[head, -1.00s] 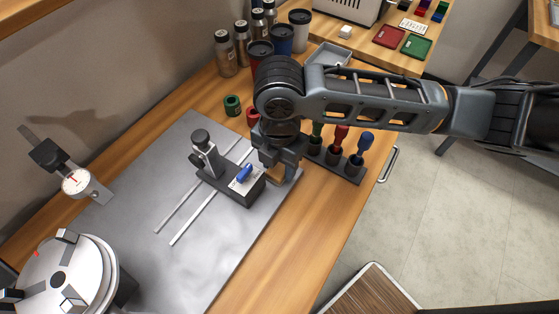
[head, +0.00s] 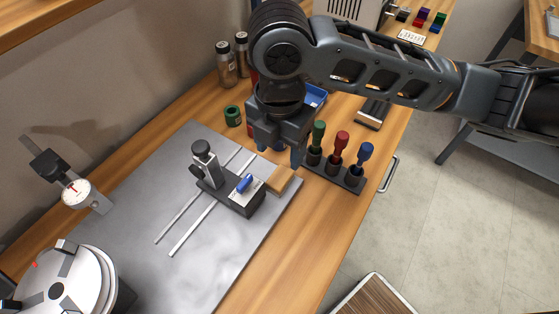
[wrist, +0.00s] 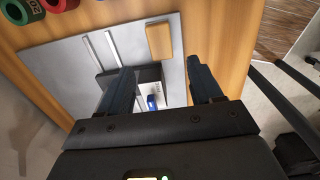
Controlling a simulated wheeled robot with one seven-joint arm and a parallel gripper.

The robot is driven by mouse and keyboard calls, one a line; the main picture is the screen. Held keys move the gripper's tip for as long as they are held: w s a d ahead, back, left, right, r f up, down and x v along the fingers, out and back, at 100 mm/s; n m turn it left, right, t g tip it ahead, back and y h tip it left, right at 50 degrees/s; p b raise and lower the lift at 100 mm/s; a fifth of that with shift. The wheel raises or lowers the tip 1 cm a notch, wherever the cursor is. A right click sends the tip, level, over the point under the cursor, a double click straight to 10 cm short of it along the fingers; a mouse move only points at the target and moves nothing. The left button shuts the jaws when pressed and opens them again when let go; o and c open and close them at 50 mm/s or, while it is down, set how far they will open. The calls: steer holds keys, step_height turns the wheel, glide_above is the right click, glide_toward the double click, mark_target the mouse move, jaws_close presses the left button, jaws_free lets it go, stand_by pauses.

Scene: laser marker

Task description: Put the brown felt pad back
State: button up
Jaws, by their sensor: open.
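A tan-brown block-shaped pad (head: 281,180), which looks like the felt pad, lies flat at the right edge of the grey metal plate (head: 150,190), beside the black fixture (head: 238,197). In the wrist view the pad (wrist: 159,41) lies beyond the fingertips, near the plate's edge. My gripper (head: 280,148) is open and empty, pointing down above the pad and apart from it. The wrist view shows its two fingers (wrist: 160,66) spread, with the fixture partly behind the left one.
A rack with green, red and blue-handled tools (head: 338,165) stands just right of my gripper. A green ring (head: 232,116) sits behind the plate. A blue tray (head: 316,96) is partly hidden by my arm. A dial gauge (head: 76,193) and round chuck (head: 60,285) are at left.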

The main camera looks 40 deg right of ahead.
steer(key=shift+r, duration=1.55)
